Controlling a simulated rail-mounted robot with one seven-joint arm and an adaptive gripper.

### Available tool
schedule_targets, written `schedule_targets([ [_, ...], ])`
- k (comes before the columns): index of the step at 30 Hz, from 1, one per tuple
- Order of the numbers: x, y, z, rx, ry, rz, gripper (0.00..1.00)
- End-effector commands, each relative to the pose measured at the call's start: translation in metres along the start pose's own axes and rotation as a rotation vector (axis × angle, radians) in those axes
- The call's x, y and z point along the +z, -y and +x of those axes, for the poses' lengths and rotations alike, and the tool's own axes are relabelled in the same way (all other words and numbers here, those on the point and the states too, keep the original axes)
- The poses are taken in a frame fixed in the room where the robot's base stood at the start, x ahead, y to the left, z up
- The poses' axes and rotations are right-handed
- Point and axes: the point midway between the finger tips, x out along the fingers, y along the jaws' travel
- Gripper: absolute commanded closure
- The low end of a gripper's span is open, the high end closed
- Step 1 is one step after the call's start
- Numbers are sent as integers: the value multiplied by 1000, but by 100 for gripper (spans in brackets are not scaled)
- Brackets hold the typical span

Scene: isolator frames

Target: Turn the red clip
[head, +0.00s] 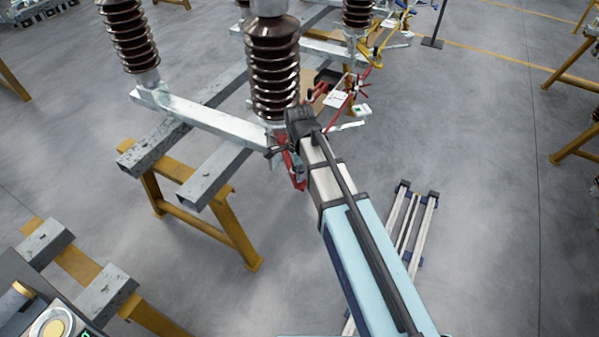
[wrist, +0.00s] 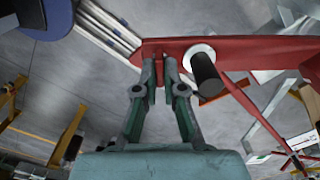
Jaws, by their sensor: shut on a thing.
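The red clip (wrist: 250,52) is a long red plate across the top of the wrist view, with a round pale boss and a dark cylinder on it. My gripper (wrist: 160,78) is shut on a small part at the clip's left end, its two fingertips close together against the red edge. In the head view the red clip (head: 297,182) hangs near the end of a grey beam, below a brown insulator. My gripper (head: 283,152) is there beside it, partly hidden by my wrist.
Brown ribbed insulators (head: 272,75) stand on grey metal beams (head: 205,118) borne by yellow trestles (head: 215,215). Red and white fittings (head: 340,98) lie just beyond my wrist. Silver rails (head: 408,225) lie on the floor. Open floor stretches to the right.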

Motion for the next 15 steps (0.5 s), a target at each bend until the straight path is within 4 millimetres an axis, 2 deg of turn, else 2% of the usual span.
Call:
schedule_targets([
  [10, 0, 0, 0, 0, -1, 5, 100],
  [12, 0, 0, 0, 0, -1, 5, 71],
  [13, 0, 0, 0, 0, -1, 5, 67],
  [15, 0, 0, 0, 0, -1, 4, 67],
])
